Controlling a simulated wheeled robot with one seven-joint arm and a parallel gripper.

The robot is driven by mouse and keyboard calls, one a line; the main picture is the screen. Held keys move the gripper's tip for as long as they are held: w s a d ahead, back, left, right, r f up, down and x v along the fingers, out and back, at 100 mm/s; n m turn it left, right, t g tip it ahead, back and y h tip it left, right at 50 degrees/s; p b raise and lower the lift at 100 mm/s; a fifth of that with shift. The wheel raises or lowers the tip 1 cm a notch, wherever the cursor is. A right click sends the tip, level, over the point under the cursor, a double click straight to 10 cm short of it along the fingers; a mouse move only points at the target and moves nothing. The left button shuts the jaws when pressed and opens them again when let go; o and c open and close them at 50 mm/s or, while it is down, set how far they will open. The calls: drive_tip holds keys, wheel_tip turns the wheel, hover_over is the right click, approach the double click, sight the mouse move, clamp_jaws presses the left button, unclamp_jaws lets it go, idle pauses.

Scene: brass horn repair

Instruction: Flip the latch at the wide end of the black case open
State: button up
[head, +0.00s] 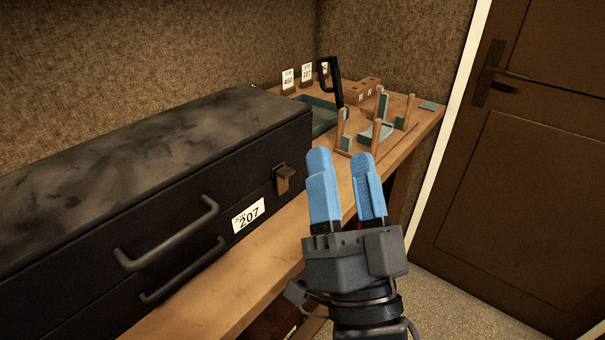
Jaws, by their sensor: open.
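The black case (110,170) lies on the wooden bench at the left, its lid down. Two dark handles and a white label reading 207 (249,215) are on its front face. A small brass-brown latch (284,180) sits on the front face near the case's right end, across the lid seam. Whether it is fastened is too small to tell. My gripper (341,165) has blue fingers, spread apart with nothing between them. It is in front and to the right of the latch in the picture, apart from it.
The wooden bench (215,300) runs under the case. Behind the case's right end are a green tray (322,117), a black-handled tool (331,80), wooden pegs (378,104), a wooden block (362,91) and numbered tags (307,73). A brown door (520,150) is at the right, with open floor before it.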

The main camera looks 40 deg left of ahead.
drive_tip(key=a+r+n+g+y, duration=0.1)
drive_tip(key=a+n+g+y, duration=0.45)
drive_tip(key=n+g, duration=0.3)
drive_tip(key=n+g+h+p, duration=0.2)
drive_tip(key=n+g+h, duration=0.35)
drive_tip(key=g, duration=0.35)
approach(291, 175)
drive_tip(key=shift+w+a, duration=0.15)
drive_tip(key=shift+a, duration=4.05)
drive_tip(key=shift+f, duration=0.1)
clamp_jaws()
